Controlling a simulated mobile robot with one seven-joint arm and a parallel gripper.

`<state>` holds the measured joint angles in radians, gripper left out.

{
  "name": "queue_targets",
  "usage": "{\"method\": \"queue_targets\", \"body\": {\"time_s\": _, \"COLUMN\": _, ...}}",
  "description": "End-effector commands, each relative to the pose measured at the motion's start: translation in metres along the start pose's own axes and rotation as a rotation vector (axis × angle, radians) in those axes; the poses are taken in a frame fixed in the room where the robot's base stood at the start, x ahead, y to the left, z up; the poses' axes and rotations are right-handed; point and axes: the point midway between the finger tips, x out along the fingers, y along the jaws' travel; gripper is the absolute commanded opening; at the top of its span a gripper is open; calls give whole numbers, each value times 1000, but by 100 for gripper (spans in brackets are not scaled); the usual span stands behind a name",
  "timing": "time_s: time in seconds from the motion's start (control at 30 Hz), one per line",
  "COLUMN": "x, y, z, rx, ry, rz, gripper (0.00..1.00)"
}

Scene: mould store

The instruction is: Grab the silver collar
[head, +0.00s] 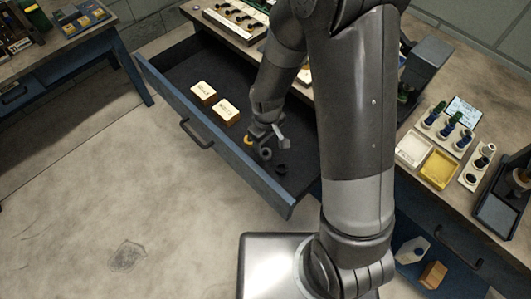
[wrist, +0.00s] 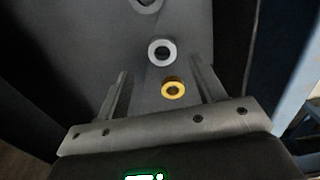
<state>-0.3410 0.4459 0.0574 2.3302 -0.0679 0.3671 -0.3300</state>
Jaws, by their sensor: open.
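The silver collar (wrist: 153,50) is a ring lying flat on the drawer floor, in the wrist view just beyond my open fingers. In the head view a grey ring (head: 265,154) beside my gripper (head: 268,137) appears to be this collar. A yellow collar (wrist: 166,92) lies nearer, between my fingers in the wrist view; it also shows in the head view (head: 248,141), partly hidden by my gripper. A third, dark ring (head: 281,169) lies beyond the silver one, cut off at the top of the wrist view. My gripper is open and empty above the collars.
The open blue drawer (head: 168,97) has raised walls around the collars. Two wooden blocks with white labelled tops, one of them nearer (head: 226,112), lie to the left inside it. My arm hides part of the bench. White and yellow trays (head: 437,168) stand on the right bench.

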Motion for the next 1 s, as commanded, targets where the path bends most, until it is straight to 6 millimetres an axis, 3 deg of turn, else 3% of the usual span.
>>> {"method": "queue_targets", "body": {"time_s": 0.23, "x": 14, "y": -1, "z": 0, "rx": 0, "ry": -2, "rz": 0, "gripper": 63}}
{"method": "queue_targets", "body": {"time_s": 0.6, "x": 55, "y": -3, "z": -3, "rx": 1, "ry": -1, "rz": 0, "gripper": 63}}
{"method": "queue_targets", "body": {"time_s": 0.9, "x": 58, "y": -3, "z": -3, "rx": 1, "ry": 0, "rz": 0, "gripper": 63}}
{"method": "queue_targets", "body": {"time_s": 1.0, "x": 58, "y": -3, "z": -3, "rx": 1, "ry": 0, "rz": 0, "gripper": 55}}
